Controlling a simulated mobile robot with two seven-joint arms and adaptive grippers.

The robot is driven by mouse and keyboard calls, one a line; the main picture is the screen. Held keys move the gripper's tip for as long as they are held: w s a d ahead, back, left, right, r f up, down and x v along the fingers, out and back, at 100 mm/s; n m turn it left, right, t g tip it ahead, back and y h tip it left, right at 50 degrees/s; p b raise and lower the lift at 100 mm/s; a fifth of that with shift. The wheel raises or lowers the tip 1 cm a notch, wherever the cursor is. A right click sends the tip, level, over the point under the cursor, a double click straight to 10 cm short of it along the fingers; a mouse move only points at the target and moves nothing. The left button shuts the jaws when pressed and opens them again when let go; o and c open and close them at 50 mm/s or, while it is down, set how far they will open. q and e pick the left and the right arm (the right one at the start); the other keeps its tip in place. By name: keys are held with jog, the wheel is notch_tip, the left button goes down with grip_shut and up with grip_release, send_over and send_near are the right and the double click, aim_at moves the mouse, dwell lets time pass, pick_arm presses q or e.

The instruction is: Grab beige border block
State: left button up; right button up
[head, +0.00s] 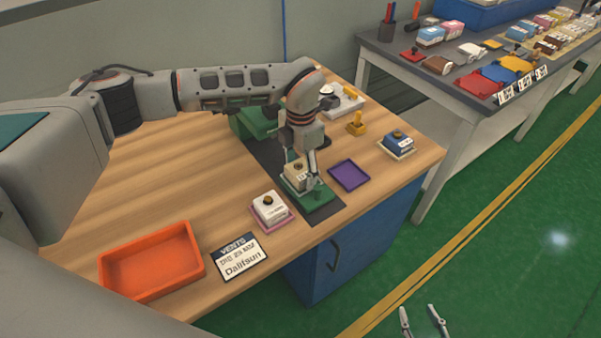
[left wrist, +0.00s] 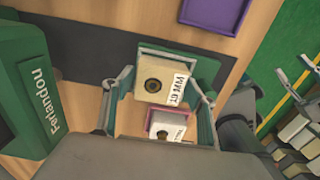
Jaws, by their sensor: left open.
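The beige block (head: 296,176) has a dark round knob with a gold centre and a white label. It sits on a green tray (head: 318,194) on the wooden table. In the left wrist view the beige block (left wrist: 151,72) lies ahead of and between the spread fingers of my left gripper (left wrist: 165,98). In the head view my left gripper (head: 306,178) is down at the block, open, and partly hides it. Whether a finger touches the block I cannot tell. My right gripper (head: 424,320) is open and empty over the green floor at the bottom.
A white block on a pink tray (head: 286,225) stands close in front. A purple tray (head: 350,175) is empty to the right, with a blue block (head: 398,140) beyond. An orange bin (head: 150,260) and a name card (head: 239,257) are near the front edge. A green box (left wrist: 40,95) is left.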

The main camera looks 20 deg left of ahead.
pick_arm(q)
jog(key=c, duration=1)
jog(key=shift+r, duration=0.1)
